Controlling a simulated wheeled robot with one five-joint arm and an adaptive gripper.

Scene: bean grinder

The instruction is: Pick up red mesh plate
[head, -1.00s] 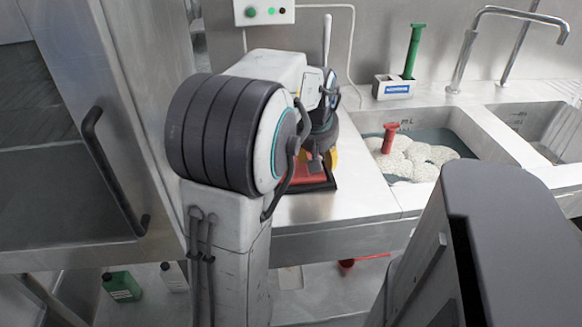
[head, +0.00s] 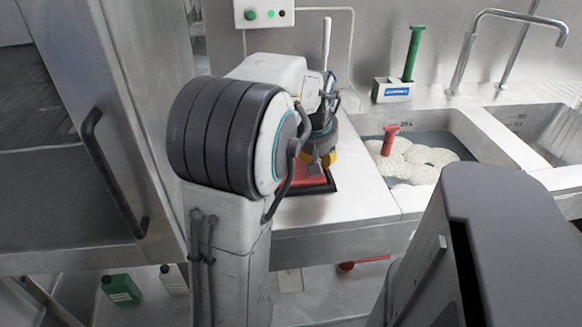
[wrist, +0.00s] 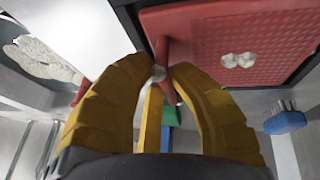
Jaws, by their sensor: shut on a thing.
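The red mesh plate (wrist: 235,35) fills the upper right of the wrist view, with a dark frame along its edge. A red upright handle (wrist: 163,42) stands at its left edge. My gripper (wrist: 160,75) has its yellow fingers shut around this handle. In the head view the red plate (head: 303,176) lies in its dark frame on the steel counter, partly hidden by my arm. My gripper (head: 322,162) is just above it there. I cannot tell whether the plate is lifted. A small white lump (wrist: 238,60) shows against the plate.
A sink with white rounded lumps (head: 420,155) and a red-handled tool (head: 389,138) is to the right. A tall steel door with a dark handle (head: 105,165) stands at the left. The counter's front right is clear.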

